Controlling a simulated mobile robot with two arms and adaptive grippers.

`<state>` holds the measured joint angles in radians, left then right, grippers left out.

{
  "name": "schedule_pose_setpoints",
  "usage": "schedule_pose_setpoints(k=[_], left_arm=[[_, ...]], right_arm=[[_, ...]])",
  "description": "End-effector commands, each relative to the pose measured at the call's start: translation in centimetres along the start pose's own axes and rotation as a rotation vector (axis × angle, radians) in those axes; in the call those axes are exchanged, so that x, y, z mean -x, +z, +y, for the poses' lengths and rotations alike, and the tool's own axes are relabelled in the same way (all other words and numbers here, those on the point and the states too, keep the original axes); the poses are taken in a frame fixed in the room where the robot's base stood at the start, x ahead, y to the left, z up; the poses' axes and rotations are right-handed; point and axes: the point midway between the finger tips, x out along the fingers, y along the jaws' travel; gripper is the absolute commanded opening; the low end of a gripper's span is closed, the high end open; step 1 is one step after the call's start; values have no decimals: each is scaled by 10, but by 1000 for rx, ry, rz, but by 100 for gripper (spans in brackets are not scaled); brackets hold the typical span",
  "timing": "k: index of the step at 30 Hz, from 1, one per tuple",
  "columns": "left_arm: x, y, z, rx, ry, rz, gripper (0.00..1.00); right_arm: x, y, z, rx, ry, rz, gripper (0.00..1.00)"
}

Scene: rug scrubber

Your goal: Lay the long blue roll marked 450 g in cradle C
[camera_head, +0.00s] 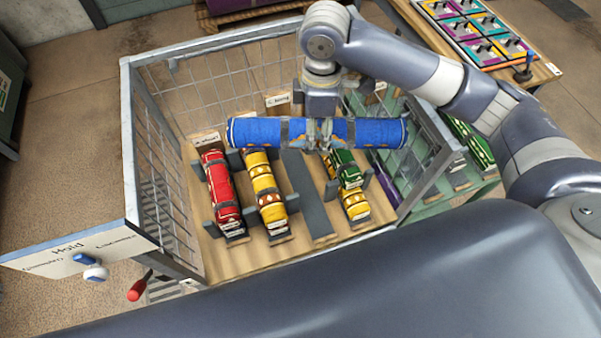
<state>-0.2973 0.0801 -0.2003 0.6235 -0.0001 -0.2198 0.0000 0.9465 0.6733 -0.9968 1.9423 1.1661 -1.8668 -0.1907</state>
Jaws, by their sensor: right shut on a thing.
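The long blue roll (260,132) lies crosswise, roughly level, above the wire-sided bin (133,150). My right gripper (319,145) is shut around its middle from above. Its 450 g mark cannot be read from here. Under it, the bin floor holds a red roll (220,184), a yellow patterned roll (266,188) and, further right, a green roll (345,172) with a yellow one (355,205) at its near end. A bare dark strip (313,208) lies between the yellow patterned roll and the green one. A small label (277,100) behind the blue roll seems to begin with C. My left gripper is out of view.
A panel marked Hold (80,247) with a blue-and-white knob (94,270) stands at the left front, beside a red-handled lever (140,286). More green rolls (472,143) lie right of the bin. A table with coloured switch panels (480,30) stands at back right.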

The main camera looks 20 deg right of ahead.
Motion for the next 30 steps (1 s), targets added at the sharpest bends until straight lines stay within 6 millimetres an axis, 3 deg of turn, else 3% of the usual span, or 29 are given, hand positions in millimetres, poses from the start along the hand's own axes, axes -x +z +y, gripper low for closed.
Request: schedule_pose_setpoints(k=[1, 21, 30], left_arm=[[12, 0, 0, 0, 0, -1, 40], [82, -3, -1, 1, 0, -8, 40], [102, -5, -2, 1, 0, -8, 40]], right_arm=[[7, -4, 4, 88, -1, 1, 12], [8, -30, 46, 1369, -1, 1, 12], [3, -34, 55, 1808, 2, 1, 12]])
